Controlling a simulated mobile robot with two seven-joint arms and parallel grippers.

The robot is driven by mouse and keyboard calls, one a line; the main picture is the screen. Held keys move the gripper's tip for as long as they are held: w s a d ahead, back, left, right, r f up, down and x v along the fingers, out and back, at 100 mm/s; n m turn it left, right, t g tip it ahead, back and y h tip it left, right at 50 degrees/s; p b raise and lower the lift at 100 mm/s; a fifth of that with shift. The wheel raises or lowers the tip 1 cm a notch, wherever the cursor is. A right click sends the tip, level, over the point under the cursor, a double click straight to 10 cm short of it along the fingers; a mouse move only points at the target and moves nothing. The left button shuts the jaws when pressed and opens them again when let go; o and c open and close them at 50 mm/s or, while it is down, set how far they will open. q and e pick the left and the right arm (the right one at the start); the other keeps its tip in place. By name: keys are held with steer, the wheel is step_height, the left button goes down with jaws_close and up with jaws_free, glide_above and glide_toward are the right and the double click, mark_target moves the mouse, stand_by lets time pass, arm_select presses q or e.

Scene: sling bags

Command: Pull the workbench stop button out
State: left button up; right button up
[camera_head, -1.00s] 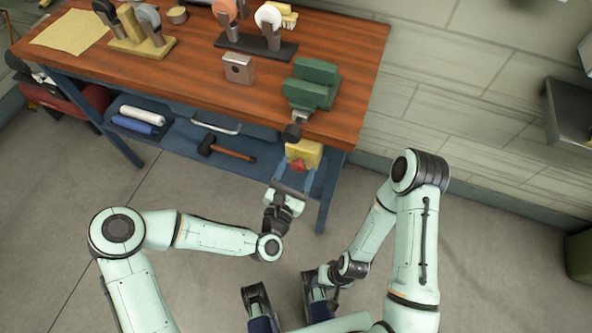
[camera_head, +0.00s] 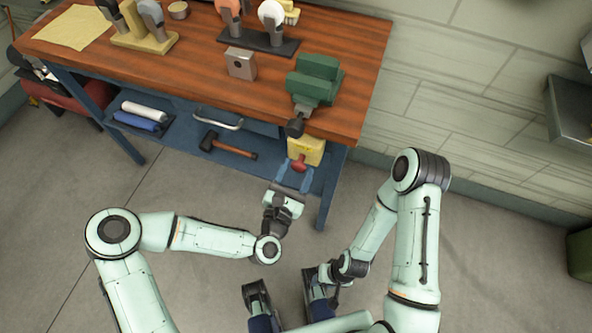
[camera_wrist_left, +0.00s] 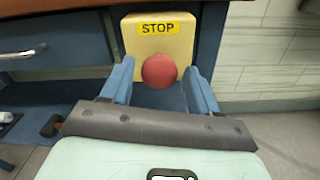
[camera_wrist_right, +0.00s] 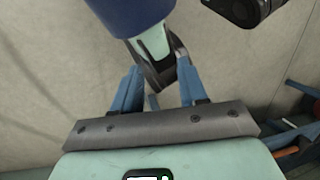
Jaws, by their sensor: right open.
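The stop button is a red knob (camera_wrist_left: 159,71) on a yellow box labelled STOP (camera_wrist_left: 184,43), fixed under the workbench's front edge. In the head view, the red knob (camera_head: 299,162) shows below the yellow box (camera_head: 308,149). My left gripper (camera_head: 295,176) is open in front of the knob. In the left wrist view its blue fingers (camera_wrist_left: 161,78) stand either side of the knob, with visible gaps. My right gripper (camera_wrist_right: 160,76) is open and empty over the floor, near a dark blue part of my own body. In the head view it is hard to make out.
The wooden workbench (camera_head: 205,82) carries a green vise (camera_head: 314,82), a grey box (camera_head: 240,63) and tool stands. A hammer (camera_head: 228,147) and rolls lie on its blue lower shelf. A bench leg (camera_head: 326,205) stands right of my left gripper. Floor in front is clear.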

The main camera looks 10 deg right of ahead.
stand_by(0.3)
arm_select(q)
steer(key=p+v, duration=1)
steer(key=v, duration=0.3)
steer(key=shift+p, duration=0.35)
arm_select(e)
step_height(320, 180, up, 10)
steer(key=shift+s+f+g, duration=0.2)
steer(key=shift+g, duration=0.2)
arm_select(q)
steer(key=shift+s+a, duration=0.1)
steer(key=shift+s, duration=0.05)
